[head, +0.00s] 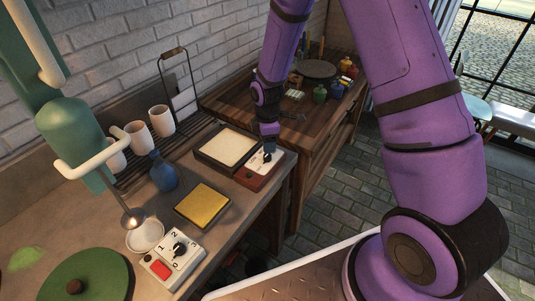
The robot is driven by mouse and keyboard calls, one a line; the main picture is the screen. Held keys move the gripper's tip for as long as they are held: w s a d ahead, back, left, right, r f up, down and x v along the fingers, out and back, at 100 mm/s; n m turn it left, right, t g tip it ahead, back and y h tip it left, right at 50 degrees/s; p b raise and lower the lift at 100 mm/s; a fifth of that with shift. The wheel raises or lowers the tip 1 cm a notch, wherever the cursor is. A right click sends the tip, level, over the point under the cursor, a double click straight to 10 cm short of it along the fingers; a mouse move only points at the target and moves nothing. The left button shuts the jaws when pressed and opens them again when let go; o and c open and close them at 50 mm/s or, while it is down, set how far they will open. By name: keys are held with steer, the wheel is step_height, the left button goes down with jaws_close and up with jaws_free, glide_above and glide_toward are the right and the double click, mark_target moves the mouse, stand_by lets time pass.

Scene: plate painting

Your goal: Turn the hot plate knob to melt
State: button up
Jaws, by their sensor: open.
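A low brown-framed unit with a pale square top (228,147), which looks like the hot plate, sits at the back of the workbench. Its front right part is a white control panel (258,169) with a small dark knob (267,157). My gripper (268,151) points down right at this knob from above. It is open. Its fingers are small in the view and partly cover the knob, so I cannot tell whether they touch it. The knob's setting and the panel's markings are too small to read.
A yellow block (203,205), a blue bottle (163,173) and white mugs (162,120) stand nearby. A wooden table (245,104) with jars lies behind.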

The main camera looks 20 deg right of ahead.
mark_target(267, 155)
steer(key=shift+f, duration=3.05)
steer(key=shift+c, duration=0.5)
steer(key=c, duration=0.8)
